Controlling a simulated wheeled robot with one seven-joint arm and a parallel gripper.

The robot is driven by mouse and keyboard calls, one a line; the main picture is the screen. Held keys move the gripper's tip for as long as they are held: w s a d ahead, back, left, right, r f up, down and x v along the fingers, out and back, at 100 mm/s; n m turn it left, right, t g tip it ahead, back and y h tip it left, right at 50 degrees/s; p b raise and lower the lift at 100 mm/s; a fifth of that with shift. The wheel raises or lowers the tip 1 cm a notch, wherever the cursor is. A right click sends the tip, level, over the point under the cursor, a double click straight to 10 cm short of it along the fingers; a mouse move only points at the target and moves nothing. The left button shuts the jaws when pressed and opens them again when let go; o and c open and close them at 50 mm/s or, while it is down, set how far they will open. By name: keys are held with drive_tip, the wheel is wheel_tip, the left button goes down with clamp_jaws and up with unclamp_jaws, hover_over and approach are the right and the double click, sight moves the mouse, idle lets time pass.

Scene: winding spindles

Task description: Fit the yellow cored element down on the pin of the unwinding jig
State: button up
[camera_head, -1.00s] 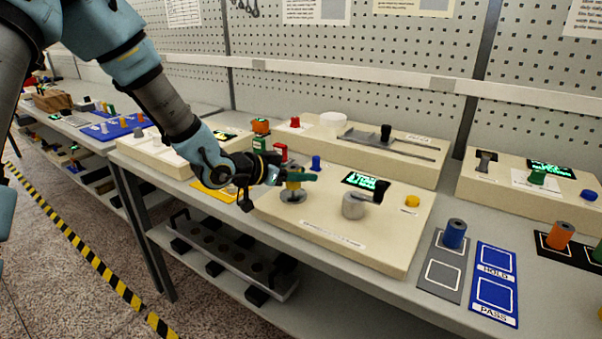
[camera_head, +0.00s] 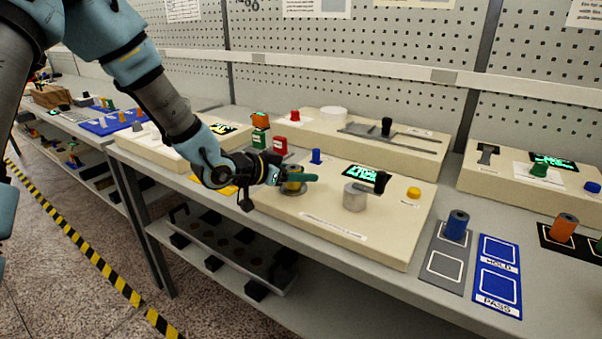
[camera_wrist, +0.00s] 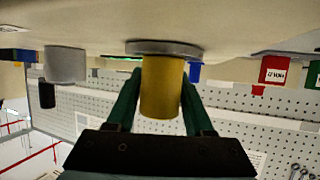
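The yellow cored element (camera_wrist: 162,88) is between my gripper's two green fingers in the wrist view, which appears upside down. It also shows partly behind a finger in the head view (camera_head: 294,186). My gripper (camera_head: 300,178) is shut on it from the sides. The element is upright over the round grey disc (camera_wrist: 150,47) of the unwinding jig (camera_head: 330,222). Its lower end meets the disc or is very close to it; I cannot tell which. The pin is hidden, apparently inside the element.
On the same jig panel are a grey cylinder with a black arm (camera_head: 355,196), a yellow button (camera_head: 413,192), a blue peg (camera_head: 316,156) and a lit display (camera_head: 359,173). A blue spool (camera_head: 456,225) stands on a grey mat to the right, beside blue HOLD and PASS pads (camera_head: 497,292).

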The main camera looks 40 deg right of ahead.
drive_tip(key=o, duration=0.4)
drive_tip(key=b+v, duration=0.1)
drive_tip(key=v, duration=1)
idle(0.3)
drive_tip(key=shift+w+a+f, duration=0.1)
drive_tip(key=shift+w+f, duration=0.05)
drive_tip(key=shift+w, duration=0.1)
drive_tip(key=w+a+f+n+t+y, duration=0.2)
drive_tip(key=w+a+n+t+y, duration=0.15)
drive_tip(key=w+a, duration=0.45)
drive_tip(key=w+a+f+n+t+y, duration=0.25)
drive_tip(key=w+a+n+y, duration=0.2)
drive_tip(key=a, duration=0.75)
drive_tip(key=s+a+n+g+y, duration=0.1)
drive_tip(key=s+a+n, duration=0.3)
drive_tip(key=a, duration=0.6)
drive_tip(key=s+a+n+g+y, duration=0.2)
drive_tip(key=s+a+n+y, duration=0.2)
drive_tip(key=a, duration=0.7)
drive_tip(key=shift+s+r+n, duration=0.45)
drive_tip(key=shift+s+n, duration=0.35)
